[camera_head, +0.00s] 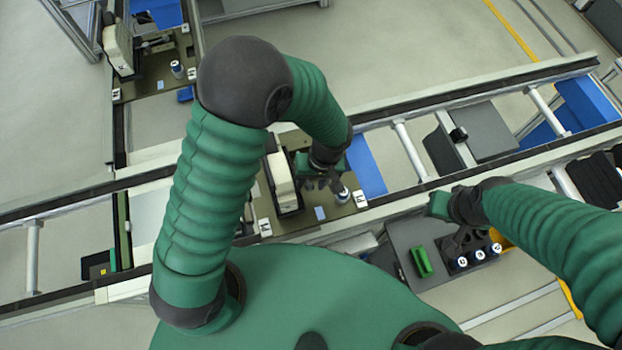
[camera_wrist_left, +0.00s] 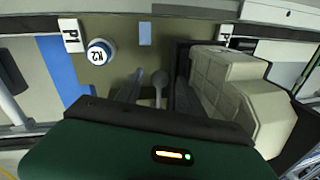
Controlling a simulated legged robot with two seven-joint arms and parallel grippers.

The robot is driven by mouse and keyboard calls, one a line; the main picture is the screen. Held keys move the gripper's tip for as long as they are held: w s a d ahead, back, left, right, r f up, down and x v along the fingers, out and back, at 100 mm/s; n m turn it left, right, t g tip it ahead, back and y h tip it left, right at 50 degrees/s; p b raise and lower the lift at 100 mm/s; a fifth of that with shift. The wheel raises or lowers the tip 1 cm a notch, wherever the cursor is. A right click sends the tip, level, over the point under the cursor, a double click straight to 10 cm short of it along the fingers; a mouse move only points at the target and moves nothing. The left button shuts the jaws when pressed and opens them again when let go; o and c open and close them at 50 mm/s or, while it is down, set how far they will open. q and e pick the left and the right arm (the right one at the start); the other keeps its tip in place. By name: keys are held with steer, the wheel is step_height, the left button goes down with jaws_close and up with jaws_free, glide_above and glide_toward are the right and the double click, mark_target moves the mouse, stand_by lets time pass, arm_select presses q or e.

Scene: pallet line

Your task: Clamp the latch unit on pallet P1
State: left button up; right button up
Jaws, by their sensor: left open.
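Pallet P1 (camera_head: 318,214) is an olive plate on the conveyor, below my left arm. Its P1 label (camera_wrist_left: 72,35) shows in the left wrist view. On it stand a beige block in a dark holder (camera_head: 283,180), also in the wrist view (camera_wrist_left: 235,88), and a white-and-blue cylinder (camera_head: 342,194), marked in the wrist view (camera_wrist_left: 99,52). My left gripper (camera_head: 325,182) is open over the plate, between block and cylinder. A grey round-ended lever (camera_wrist_left: 160,78) shows between its fingers; contact is unclear. My right gripper (camera_head: 440,206) is near the conveyor's front edge; its jaws are not clear.
Conveyor rails (camera_head: 480,170) run across the view. A grey side table (camera_head: 410,235) at the lower right carries a green part (camera_head: 421,261) and several white-topped cylinders (camera_head: 479,255). A second pallet (camera_head: 155,75) with similar parts stands at the upper left. The upper middle floor is clear.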

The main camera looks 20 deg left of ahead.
arm_select(q)
steer(key=shift+s, duration=0.2)
steer(key=shift+w+d, duration=0.15)
steer(key=shift+w, duration=0.1)
steer(key=c, duration=0.6)
jaws_close()
stand_by(0.4)
